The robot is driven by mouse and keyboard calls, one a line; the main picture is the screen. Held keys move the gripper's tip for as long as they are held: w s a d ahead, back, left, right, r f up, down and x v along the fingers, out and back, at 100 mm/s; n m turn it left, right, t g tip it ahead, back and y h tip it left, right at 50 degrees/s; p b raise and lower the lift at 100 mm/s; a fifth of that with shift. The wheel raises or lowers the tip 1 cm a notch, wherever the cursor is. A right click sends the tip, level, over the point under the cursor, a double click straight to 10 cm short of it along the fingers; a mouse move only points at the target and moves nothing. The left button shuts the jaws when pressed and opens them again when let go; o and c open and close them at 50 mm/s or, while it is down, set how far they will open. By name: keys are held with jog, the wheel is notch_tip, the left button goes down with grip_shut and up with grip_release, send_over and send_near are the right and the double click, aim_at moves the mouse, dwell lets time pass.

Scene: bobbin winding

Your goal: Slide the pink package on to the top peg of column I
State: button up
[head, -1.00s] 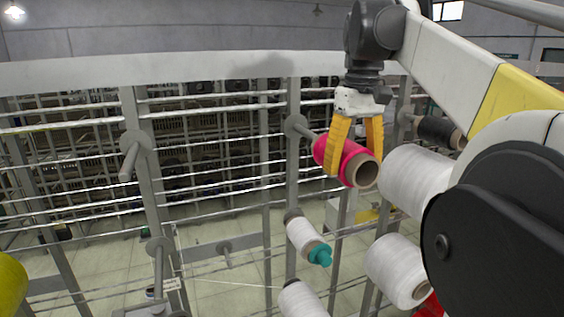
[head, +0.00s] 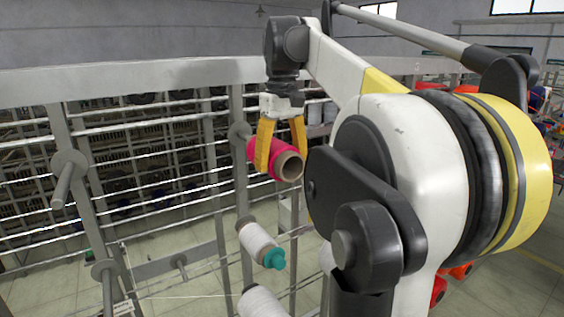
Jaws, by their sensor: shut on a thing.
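The pink package (head: 264,157) is a bobbin with a brown hollow tube. My gripper (head: 281,162) has its two yellow fingers shut around it from above. The package's back end is close to the round disc (head: 238,131) of a top peg on a grey column (head: 241,190). Its open tube end faces the camera. The peg itself is hidden behind or inside the package, so I cannot tell how much of it is in the tube. No column letter is readable.
Below on the same column are a white bobbin (head: 257,238) with a teal tip and another white bobbin (head: 262,303). Bare pegs stand on the column to the left, the upper one (head: 65,182) empty. Horizontal rails (head: 150,158) run behind. My arm fills the right side.

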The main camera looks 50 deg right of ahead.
dwell(0.3)
jog(key=shift+w+d+p, duration=0.25)
jog(key=shift+w+p, duration=0.15)
jog(key=shift+w, duration=0.55)
jog(key=shift+w+d+p, duration=0.2)
jog(key=shift+w+p, duration=0.2)
jog(key=shift+w, duration=0.6)
jog(key=shift+w+d+p, duration=0.25)
jog(key=shift+w+p, duration=0.15)
jog(key=shift+w, duration=0.55)
jog(key=shift+w+d+p, duration=0.2)
jog(key=shift+w+p, duration=0.3)
jog(key=shift+w, duration=0.4)
jog(key=shift+w+d+p, duration=0.2)
jog(key=shift+w+p, duration=0.25)
jog(key=shift+w, duration=0.4)
jog(key=shift+f+b, duration=0.3)
jog(key=shift+f, duration=0.2)
jog(key=o, duration=1.4)
